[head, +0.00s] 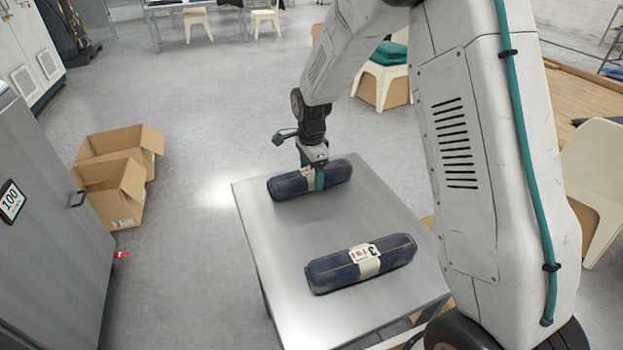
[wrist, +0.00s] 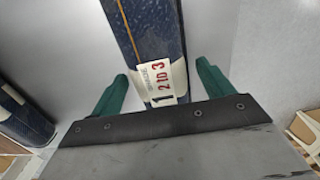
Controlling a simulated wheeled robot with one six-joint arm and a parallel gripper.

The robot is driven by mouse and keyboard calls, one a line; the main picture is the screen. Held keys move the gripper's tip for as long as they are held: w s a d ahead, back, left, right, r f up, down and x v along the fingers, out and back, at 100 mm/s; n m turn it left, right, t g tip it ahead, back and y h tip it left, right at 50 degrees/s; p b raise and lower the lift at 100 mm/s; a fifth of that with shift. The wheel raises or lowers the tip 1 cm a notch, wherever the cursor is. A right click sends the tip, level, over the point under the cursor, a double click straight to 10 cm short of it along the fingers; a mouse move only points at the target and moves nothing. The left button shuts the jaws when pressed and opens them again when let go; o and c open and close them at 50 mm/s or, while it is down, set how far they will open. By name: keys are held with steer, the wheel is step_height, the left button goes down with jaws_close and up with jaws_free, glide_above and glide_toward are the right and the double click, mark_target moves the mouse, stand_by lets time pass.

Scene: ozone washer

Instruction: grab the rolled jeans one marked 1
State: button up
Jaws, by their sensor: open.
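A dark blue rolled jeans bundle (head: 335,172) with a pale band lies at the far end of the metal table. In the wrist view this roll (wrist: 150,32) carries a white label (wrist: 158,82) with a black 1 and red figures. My gripper (head: 314,181) is at the middle of this roll. In the wrist view its two green fingers (wrist: 160,84) stand open, one on each side of the banded roll, with gaps visible. A second rolled jeans bundle (head: 335,272), its label marked 3, lies nearer on the table. Part of it shows in the wrist view (wrist: 22,115).
The metal table (head: 270,232) has bare surface between and around the rolls. Open cardboard boxes (head: 115,190) stand on the floor at left, beside a grey cabinet (head: 50,230). White chairs (head: 590,165) stand at the right and back.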

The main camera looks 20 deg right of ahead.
steer(key=shift+f, duration=0.6)
steer(key=c, duration=1.2)
steer(key=shift+c, duration=0.5)
steer(key=shift+r, duration=0.15)
